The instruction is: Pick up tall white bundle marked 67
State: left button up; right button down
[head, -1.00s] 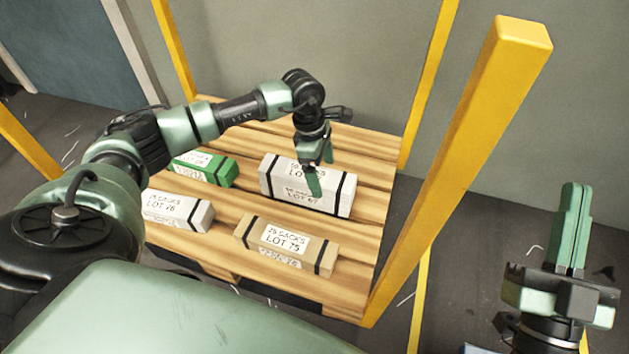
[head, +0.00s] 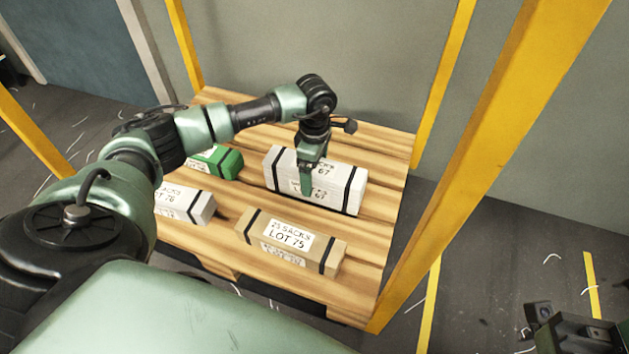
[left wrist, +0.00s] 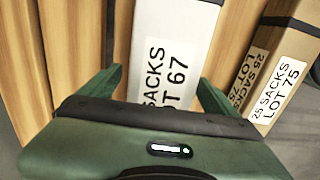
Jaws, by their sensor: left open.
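The tall white bundle marked 67 (head: 344,188) lies on the wooden pallet (head: 368,262), with a black strap near each end. My left gripper (head: 309,178) points down over its middle and partly covers its label. In the left wrist view the bundle (left wrist: 178,35) shows between the two green fingers of the open left gripper (left wrist: 160,90), one on each side with gaps. The head view shows only the near finger clearly, in front of the bundle's near side. My right gripper (head: 568,328) is partly cut off at the lower right corner, away from the pallet.
A tan bundle marked LOT 75 (head: 250,232) lies nearer; it also shows in the wrist view (left wrist: 290,55). A lower white bundle (head: 204,208) and a green bundle (head: 232,164) lie left. Yellow posts (head: 480,170) stand around the pallet.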

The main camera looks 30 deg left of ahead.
pick_arm(q)
notch_tip(320, 180, down, 4)
jog(key=shift+r+b, duration=0.2)
jog(key=shift+b, duration=0.4)
jog(key=shift+r, duration=0.1)
jog(key=c, duration=2)
jog(key=shift+r, duration=0.1)
